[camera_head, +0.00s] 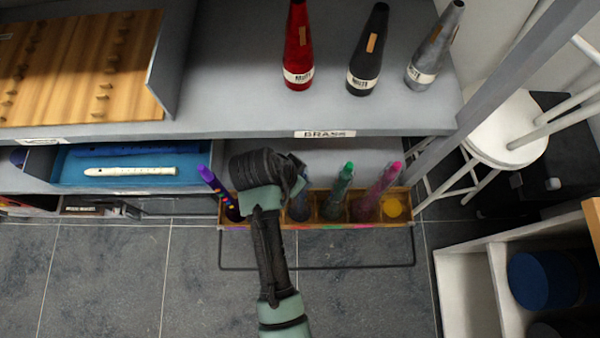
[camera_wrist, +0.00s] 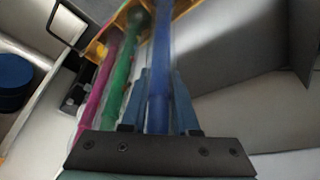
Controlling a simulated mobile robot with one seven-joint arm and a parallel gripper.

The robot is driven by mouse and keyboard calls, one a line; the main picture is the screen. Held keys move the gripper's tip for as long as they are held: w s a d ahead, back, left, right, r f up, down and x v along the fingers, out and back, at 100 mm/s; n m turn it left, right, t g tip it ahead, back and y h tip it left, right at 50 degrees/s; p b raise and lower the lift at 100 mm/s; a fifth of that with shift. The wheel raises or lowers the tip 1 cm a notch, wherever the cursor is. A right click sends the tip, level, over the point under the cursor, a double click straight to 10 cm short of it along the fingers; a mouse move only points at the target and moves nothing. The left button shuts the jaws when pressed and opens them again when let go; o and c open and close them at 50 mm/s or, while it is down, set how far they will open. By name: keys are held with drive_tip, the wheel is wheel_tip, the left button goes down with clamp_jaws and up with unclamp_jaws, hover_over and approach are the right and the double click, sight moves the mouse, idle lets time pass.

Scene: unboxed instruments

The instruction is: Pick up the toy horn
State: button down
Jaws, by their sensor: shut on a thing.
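A blue toy horn (camera_wrist: 161,50), a long tube, runs between my gripper's two fingers (camera_wrist: 159,103) in the wrist view. My gripper is shut on it. In the head view my gripper (camera_head: 297,180) is over the wooden rack (camera_head: 322,222), and the blue horn (camera_head: 299,207) shows only in part beside it, in a compartment. Other toy horns stand in the same rack: a purple one (camera_head: 219,188) to the left, a green one (camera_head: 340,190) and a magenta one (camera_head: 378,190) to the right. The green (camera_wrist: 122,75) and magenta (camera_wrist: 95,92) horns also show in the wrist view.
A blue tray (camera_head: 130,180) with a white recorder (camera_head: 143,171) is at left. A white stool (camera_head: 508,128) stands at right.

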drive_tip(key=shift+r, duration=0.1)
wheel_tip(320, 180, up, 10)
drive_tip(key=shift+f+p, duration=0.1)
drive_tip(key=shift+p, duration=0.45)
